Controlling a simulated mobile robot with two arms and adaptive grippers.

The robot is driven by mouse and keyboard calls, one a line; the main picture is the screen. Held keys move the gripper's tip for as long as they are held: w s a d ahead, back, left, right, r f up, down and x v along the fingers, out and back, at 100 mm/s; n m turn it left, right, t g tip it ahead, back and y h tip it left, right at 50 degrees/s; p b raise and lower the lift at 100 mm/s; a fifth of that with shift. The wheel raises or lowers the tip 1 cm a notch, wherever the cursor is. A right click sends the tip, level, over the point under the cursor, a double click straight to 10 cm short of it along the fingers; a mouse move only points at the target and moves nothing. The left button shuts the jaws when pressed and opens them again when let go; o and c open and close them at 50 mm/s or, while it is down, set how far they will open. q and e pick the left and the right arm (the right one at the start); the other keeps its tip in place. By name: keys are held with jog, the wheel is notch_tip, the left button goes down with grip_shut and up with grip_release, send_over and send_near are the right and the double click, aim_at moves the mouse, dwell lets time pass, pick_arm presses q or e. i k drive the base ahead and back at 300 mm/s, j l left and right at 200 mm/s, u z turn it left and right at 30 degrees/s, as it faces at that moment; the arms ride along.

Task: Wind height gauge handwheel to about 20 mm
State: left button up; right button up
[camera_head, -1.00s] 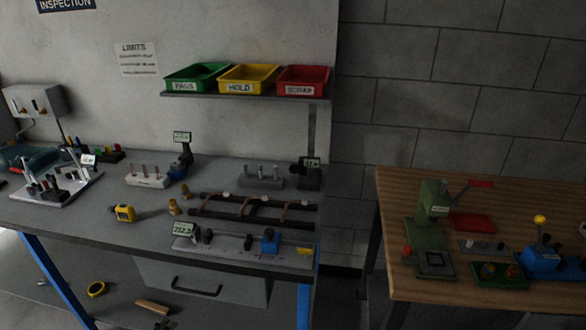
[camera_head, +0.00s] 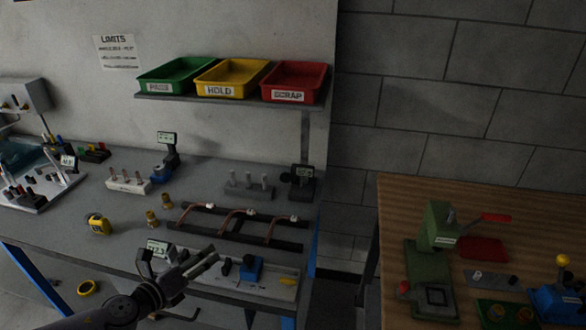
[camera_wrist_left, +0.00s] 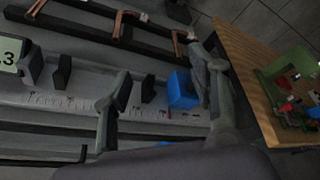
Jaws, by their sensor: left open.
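A dark gauge stand (camera_head: 301,182) with a small display and a dark round knob on its left side stands at the right end of the grey bench; it looks like the height gauge, but its reading is too small to make out. Another upright gauge (camera_head: 165,157) with a blue foot and a display stands further left. My left gripper (camera_head: 208,258) is open and empty, over the long measuring rail near the bench's front edge, in front of and left of the dark stand. In the left wrist view its spread fingers (camera_wrist_left: 157,88) have the rail between and below them.
The measuring rail (camera_head: 275,284) has a display (camera_head: 157,248), black jaws and a blue block (camera_head: 251,268). Behind it, copper tubes (camera_head: 237,217) lie across black bars. A grey block with pins (camera_head: 249,188) stands left of the dark stand. A wooden table (camera_head: 395,230) is at the right.

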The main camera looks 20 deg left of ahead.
aim_at(286, 177)
jog(key=i+l, duration=0.15)
jog(key=i, duration=0.3)
jog(key=i+l, duration=0.1)
jog(key=i, duration=0.35)
